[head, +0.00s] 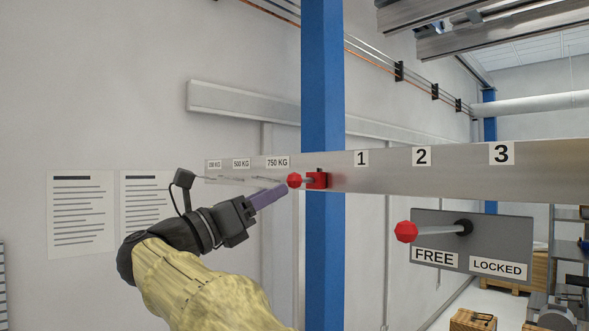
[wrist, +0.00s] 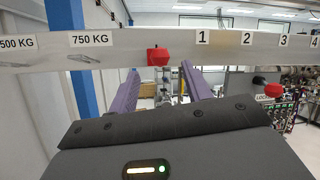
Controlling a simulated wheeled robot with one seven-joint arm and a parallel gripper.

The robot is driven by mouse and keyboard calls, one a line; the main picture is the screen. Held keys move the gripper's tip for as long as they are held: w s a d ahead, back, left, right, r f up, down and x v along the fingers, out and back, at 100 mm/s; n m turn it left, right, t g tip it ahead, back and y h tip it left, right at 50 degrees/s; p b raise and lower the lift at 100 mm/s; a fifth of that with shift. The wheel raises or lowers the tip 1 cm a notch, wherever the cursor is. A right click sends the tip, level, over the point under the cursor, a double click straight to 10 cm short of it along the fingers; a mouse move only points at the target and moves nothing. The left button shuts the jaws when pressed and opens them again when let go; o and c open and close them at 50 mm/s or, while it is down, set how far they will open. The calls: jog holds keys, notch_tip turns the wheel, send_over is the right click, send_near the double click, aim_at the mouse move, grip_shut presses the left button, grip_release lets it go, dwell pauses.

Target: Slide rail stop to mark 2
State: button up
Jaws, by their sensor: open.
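The rail stop (head: 317,180) is a small red block with a red knob (head: 294,180), on the metal rail (head: 390,171) between the 750 KG label and mark 1 (head: 361,158). Mark 2 (head: 422,156) is further right; it also shows in the wrist view (wrist: 247,38). My gripper (head: 284,190), with purple fingers, is just left of and slightly below the knob. In the wrist view my gripper (wrist: 160,75) is open and empty, its fingertips spread either side of and below the red stop (wrist: 158,57). I cannot tell whether they touch it.
A grey plate (head: 482,244) below the rail carries a lever with a red knob (head: 405,232), which points out above the FREE label (head: 435,255); LOCKED is to its right. A blue column (head: 322,80) stands at the rail. The rail front between the stop and mark 2 looks clear.

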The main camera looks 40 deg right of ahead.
aim_at(288, 183)
jog(key=p+x, duration=0.2)
jog(key=x, duration=0.4)
jog(key=shift+r+p, duration=0.2)
jog(key=shift+p, duration=0.2)
jog(key=shift+d, duration=0.6)
grip_shut()
